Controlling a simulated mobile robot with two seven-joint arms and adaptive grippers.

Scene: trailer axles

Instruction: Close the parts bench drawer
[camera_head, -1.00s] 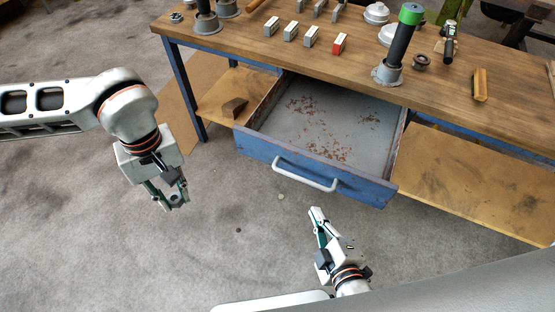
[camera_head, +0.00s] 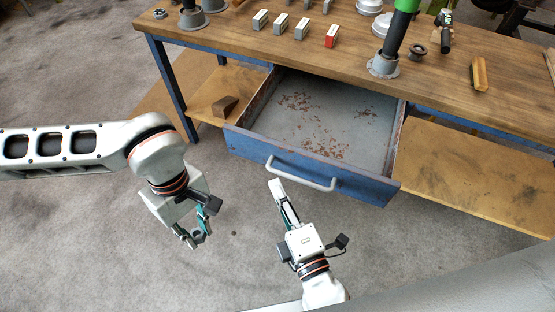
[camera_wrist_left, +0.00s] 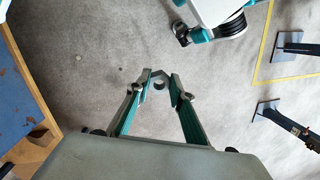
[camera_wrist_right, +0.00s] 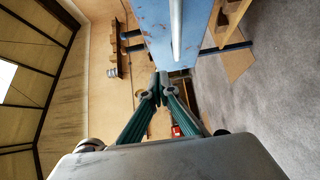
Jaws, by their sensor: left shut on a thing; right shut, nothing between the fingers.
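The parts bench drawer (camera_head: 345,180) is pulled out from under the bench top. It has a blue front, a grey rust-marked floor and a pale bar handle (camera_head: 305,176). My right gripper (camera_head: 276,187) is shut and empty, its tips just in front of the handle's left end. In the right wrist view the drawer front (camera_wrist_right: 153,25) and handle (camera_wrist_right: 177,28) lie beyond the fingertips (camera_wrist_right: 160,88); I cannot tell whether they touch. My left gripper (camera_head: 196,242) is shut on a small grey metal piece (camera_wrist_left: 158,82), in the air left of the drawer.
The bench top (camera_head: 440,90) carries small blocks, a green-topped cylinder (camera_head: 398,30), a yellow-brown block (camera_head: 479,74) and other parts. A wedge-shaped block (camera_head: 225,105) lies on the lower shelf (camera_head: 470,180). The floor before the drawer is clear.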

